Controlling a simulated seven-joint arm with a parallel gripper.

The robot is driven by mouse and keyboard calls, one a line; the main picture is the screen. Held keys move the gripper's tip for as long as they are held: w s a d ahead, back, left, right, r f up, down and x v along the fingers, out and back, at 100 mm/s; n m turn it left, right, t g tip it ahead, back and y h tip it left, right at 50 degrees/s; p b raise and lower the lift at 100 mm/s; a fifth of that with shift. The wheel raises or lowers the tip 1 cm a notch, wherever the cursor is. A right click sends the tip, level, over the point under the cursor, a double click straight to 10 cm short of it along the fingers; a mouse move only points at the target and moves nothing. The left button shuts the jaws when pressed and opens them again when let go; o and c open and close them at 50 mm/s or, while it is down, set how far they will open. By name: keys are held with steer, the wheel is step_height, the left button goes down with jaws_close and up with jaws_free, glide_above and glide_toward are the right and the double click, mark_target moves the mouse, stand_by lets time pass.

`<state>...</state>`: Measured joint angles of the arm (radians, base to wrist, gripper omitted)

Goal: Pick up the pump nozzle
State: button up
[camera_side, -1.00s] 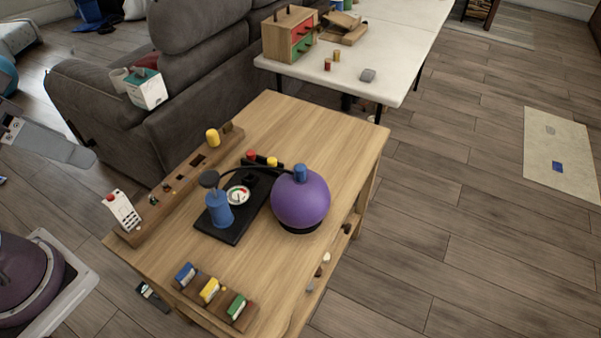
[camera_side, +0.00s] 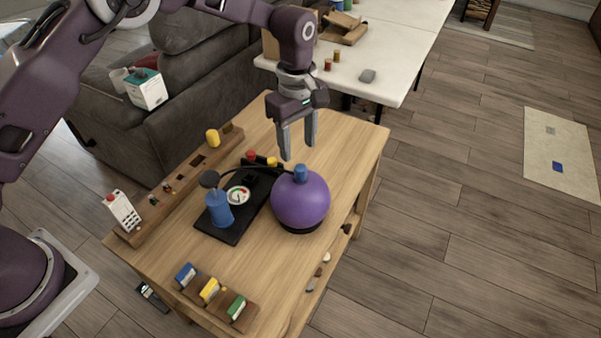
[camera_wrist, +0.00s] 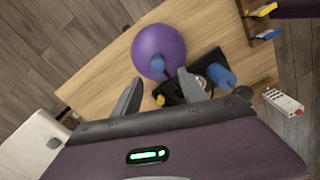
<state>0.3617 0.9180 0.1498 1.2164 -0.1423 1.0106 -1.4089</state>
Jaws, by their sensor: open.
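The pump nozzle (camera_side: 300,173) appears as a blue cap on top of the purple ball (camera_side: 301,203), with a black hose running from it to the pump. In the wrist view the blue nozzle (camera_wrist: 158,65) shows against the ball (camera_wrist: 158,46), beyond and between my fingers. The blue pump (camera_side: 219,208) stands on a black base (camera_side: 236,236) with a round gauge (camera_side: 238,195), left of the ball. My gripper (camera_side: 298,158) is open and empty, pointing down just above the nozzle and apart from it. Its fingers also show in the wrist view (camera_wrist: 158,92).
A wooden rack (camera_side: 172,188) lies along the table's left edge with a yellow peg (camera_side: 212,138). A holder (camera_side: 214,307) with blue, yellow and green blocks sits at the front. The wooden table (camera_side: 352,140) is bare at the back right.

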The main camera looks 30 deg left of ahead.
mark_target(301, 167)
steer(key=f, duration=0.8)
steer(key=shift+d, duration=0.3)
steer(key=shift+w, duration=0.1)
jaws_close()
